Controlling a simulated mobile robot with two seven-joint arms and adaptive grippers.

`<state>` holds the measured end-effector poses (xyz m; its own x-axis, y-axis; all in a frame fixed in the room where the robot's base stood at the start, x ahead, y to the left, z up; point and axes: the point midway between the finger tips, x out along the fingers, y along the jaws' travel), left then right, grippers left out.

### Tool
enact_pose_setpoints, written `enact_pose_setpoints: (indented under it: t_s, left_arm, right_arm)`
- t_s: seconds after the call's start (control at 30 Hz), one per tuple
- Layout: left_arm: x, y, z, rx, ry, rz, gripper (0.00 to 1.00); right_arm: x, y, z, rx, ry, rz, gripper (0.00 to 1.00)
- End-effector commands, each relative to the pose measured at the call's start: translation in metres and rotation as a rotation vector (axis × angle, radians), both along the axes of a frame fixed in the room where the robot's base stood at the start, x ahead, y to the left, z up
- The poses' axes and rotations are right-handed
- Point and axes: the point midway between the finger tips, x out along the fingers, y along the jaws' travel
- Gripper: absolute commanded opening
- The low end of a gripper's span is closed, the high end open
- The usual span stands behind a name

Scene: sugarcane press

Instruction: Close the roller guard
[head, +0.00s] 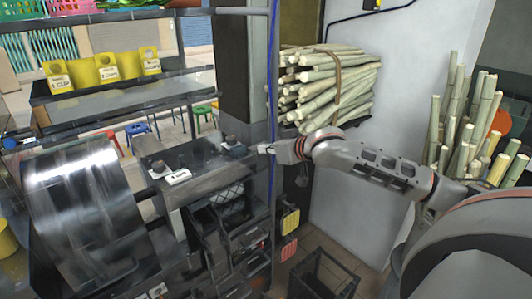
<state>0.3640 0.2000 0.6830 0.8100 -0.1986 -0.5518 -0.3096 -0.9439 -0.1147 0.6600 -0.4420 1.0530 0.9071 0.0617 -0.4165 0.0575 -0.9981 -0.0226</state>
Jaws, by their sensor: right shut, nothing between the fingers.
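The sugarcane press fills the lower left of the head view. A large curved, shiny metal cover (85,190) at its left looks like the roller guard. I cannot tell whether it is open or closed. My right gripper (264,149) reaches in from the right. It is shut and empty, at the right end of the press's grey top (205,172), beside a thin blue upright (273,90). The gripper is well to the right of the curved cover. I cannot tell whether its tips touch anything. My left gripper is not in view.
A shelf with yellow holders (105,68) stands behind the press. A tied cane bundle (328,85) is behind my right gripper. Loose upright canes (470,125) stand at the right, near my arm. A dark open-topped bin (322,275) is on the floor.

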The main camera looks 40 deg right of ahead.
Motion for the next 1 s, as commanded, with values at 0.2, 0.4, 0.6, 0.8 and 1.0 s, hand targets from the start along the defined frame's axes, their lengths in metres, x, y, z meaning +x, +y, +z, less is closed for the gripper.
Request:
enact_pose_setpoints:
  t_s: [0.2,0.4,0.6,0.8,1.0]
  left_arm:
    - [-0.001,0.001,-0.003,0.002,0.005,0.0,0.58]
    - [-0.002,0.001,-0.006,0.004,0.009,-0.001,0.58]
    - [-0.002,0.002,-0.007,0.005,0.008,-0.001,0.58]
    - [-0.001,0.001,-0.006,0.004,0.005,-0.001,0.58]
    - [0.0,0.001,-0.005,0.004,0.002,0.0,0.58]
  right_arm:
    - [0.038,0.003,-0.016,0.003,-0.003,0.0,0.0]
    - [0.064,0.005,-0.029,0.001,-0.002,0.0,0.0]
    - [0.057,0.005,-0.046,-0.004,0.003,0.002,0.0]
    - [0.045,0.004,-0.058,-0.002,0.002,0.002,0.0]
    - [0.041,0.004,-0.061,-0.003,-0.001,0.001,0.0]
